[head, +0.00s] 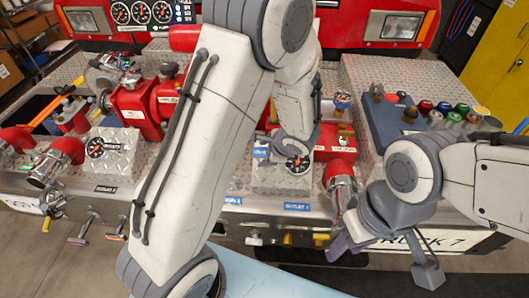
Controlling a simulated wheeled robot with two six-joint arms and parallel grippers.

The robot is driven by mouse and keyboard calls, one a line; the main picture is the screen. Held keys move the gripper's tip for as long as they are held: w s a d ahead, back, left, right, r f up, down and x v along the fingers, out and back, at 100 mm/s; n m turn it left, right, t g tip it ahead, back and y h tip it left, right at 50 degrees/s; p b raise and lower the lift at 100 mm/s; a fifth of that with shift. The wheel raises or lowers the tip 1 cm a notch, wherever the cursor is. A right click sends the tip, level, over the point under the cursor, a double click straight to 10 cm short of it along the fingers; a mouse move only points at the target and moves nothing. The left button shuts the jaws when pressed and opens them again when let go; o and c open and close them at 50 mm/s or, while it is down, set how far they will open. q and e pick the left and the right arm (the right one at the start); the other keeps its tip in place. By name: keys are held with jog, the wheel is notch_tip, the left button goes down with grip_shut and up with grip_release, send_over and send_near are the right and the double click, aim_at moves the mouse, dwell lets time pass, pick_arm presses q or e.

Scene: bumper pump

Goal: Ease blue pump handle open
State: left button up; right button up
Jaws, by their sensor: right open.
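The pump panel spans the front of a red truck, with red pipes and silver outlets. A small blue tag (261,152) sits beside a round gauge (297,165) at the centre. I cannot tell which blue part is the pump handle. My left arm crosses the middle and hides much of the panel. My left gripper (301,142) points down over the gauge, its fingers not clearly visible. My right gripper (386,262) is open and empty, in front of the bumper, right of the silver outlet (340,178).
A second gauge (97,147) and red-and-silver outlets stand at the left. Valve levers (84,228) hang below the bumper. A light-blue surface (262,277) lies at the bottom.

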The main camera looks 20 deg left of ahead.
pick_arm(q)
jog(key=v, duration=1)
jog(key=shift+r+p, duration=0.2)
jog(key=shift+p, duration=0.1)
jog(key=shift+d, duration=0.1)
jog(key=s+d+r+n+g+h, duration=0.2)
jog(key=s+d, duration=0.3)
jog(key=s, duration=0.6)
jog(key=s+d+r+n+g+h, duration=0.2)
jog(key=s+d+n+h, duration=0.2)
jog(key=s, duration=0.7)
jog(key=shift+d+r+h, duration=0.4)
jog(key=shift+d+h, duration=0.1)
jog(key=shift+h, duration=0.1)
